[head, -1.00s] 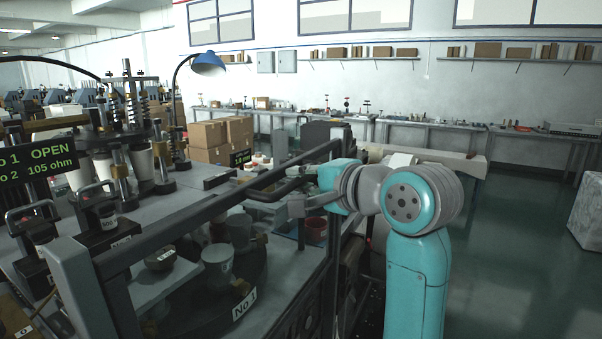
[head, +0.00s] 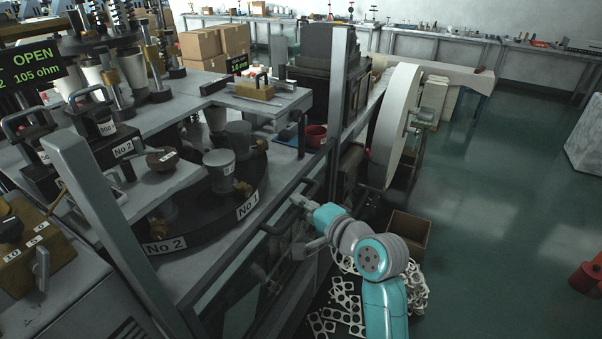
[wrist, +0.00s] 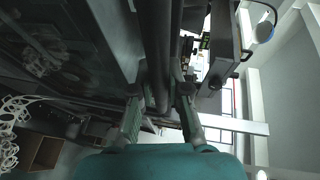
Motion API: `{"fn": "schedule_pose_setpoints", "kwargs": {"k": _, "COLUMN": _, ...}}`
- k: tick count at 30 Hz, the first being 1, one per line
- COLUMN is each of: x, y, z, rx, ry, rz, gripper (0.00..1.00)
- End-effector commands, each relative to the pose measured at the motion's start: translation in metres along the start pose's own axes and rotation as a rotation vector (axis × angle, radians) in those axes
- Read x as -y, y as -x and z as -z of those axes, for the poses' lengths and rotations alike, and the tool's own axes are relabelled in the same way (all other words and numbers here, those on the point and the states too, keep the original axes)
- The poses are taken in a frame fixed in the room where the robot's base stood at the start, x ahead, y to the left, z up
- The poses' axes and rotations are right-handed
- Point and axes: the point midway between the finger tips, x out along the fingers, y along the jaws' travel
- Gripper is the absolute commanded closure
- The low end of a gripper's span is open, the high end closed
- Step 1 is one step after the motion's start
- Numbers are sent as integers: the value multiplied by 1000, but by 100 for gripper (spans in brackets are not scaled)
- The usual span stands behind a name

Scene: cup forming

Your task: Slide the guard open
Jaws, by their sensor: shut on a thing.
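The guard (head: 228,302) is a framed, see-through panel between two grey posts at the front of the machine. It sits low, below the tabletop edge, so the space above it between the posts is clear. Its dark bar handle (head: 275,228) runs along the front. My gripper (head: 298,201) is at this handle, low beside the machine. In the wrist view my gripper (wrist: 158,104) has a finger on each side of the dark handle bar (wrist: 157,55), shut on it. The guard's lower part is partly hidden.
The left post (head: 108,225) and right post (head: 341,90) stand upright. Behind them is a round table with cups (head: 219,170). A large pale wheel (head: 394,125), a cardboard box (head: 408,232) and ring-holed scrap (head: 340,310) are near my arm. The floor at right is open.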

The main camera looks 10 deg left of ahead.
Motion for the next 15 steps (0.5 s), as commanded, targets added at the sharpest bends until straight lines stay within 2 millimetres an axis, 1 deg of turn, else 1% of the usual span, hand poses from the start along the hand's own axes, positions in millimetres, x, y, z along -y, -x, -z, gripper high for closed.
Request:
{"fn": "schedule_pose_setpoints", "kwargs": {"k": 1, "x": -14, "y": -2, "z": -1, "rx": 1, "ry": -3, "rz": -6, "gripper": 100}}
{"fn": "schedule_pose_setpoints", "kwargs": {"k": 6, "x": -39, "y": -7, "z": -3, "rx": 1, "ry": -3, "rz": -3, "gripper": 100}}
{"fn": "schedule_pose_setpoints", "kwargs": {"k": 10, "x": -49, "y": -9, "z": -4, "rx": 0, "ry": -1, "rz": -3, "gripper": 100}}
{"fn": "schedule_pose_setpoints", "kwargs": {"k": 15, "x": -53, "y": -10, "z": -4, "rx": 0, "ry": 0, "rz": -1, "gripper": 100}}
